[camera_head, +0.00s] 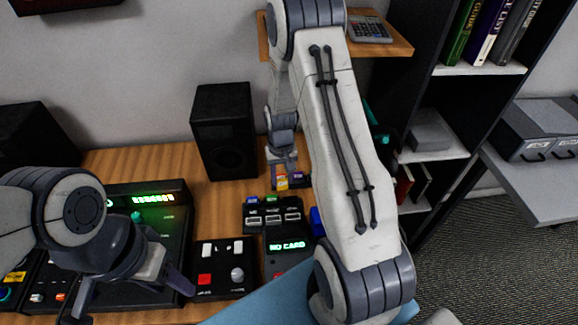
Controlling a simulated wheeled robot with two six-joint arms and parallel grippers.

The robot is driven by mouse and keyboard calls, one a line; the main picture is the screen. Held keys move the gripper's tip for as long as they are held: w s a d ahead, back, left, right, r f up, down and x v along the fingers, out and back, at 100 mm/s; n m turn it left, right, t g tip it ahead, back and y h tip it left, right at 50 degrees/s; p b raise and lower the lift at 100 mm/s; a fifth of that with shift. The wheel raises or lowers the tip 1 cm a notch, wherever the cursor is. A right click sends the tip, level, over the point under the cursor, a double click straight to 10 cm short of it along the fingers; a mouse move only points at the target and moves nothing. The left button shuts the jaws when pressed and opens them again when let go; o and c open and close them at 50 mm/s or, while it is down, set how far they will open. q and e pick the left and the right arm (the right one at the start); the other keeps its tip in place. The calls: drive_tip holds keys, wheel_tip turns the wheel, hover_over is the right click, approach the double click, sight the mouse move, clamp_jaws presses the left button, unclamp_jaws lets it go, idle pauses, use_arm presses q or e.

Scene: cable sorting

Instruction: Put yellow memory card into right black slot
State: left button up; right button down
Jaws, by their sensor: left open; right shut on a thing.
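My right gripper (281,166) points down at the back of the desk, beside the speaker. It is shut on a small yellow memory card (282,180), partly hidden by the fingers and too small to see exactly. The card is at or just above a small dark holder, with a blue-purple card beside it. A black card unit (274,216) with several slots stands in front, with blue and green pieces along its back edge. Its display reads "NO CARD" (287,246). I cannot tell which slot is the right black one. My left gripper (130,289) is open and empty at the lower left.
A black speaker (224,132) stands left of the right gripper. A black console with a green display (152,199) and a switch box (222,268) lie near the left gripper. A bookshelf (478,69) stands at the right. My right arm hides the desk's right part.

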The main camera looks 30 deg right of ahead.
drive_tip(key=shift+m, duration=0.6)
drive_tip(key=shift+s+d+f+b, duration=0.1)
drive_tip(key=shift+d+f+b, duration=0.45)
drive_tip(key=shift+f, duration=0.4)
drive_tip(key=shift+w+d+f+b, duration=0.1)
drive_tip(key=shift+d+f+b, duration=0.3)
drive_tip(key=shift+f+b, duration=0.4)
drive_tip(key=shift+s+d+f+b, duration=0.1)
drive_tip(key=shift+d+f+b, duration=0.4)
drive_tip(key=shift+f, duration=0.55)
use_arm(q)
wheel_tip(320, 180, down, 3)
drive_tip(key=shift+a, duration=0.1)
drive_tip(key=shift+f, duration=0.15)
use_arm(e)
drive_tip(key=shift+f, duration=0.35)
use_arm(q)
drive_tip(key=shift+f+b, duration=0.6)
drive_tip(key=shift+b, duration=0.15)
use_arm(e)
drive_tip(key=shift+f, duration=1.1)
drive_tip(key=shift+c, duration=1.8)
unclamp_jaws()
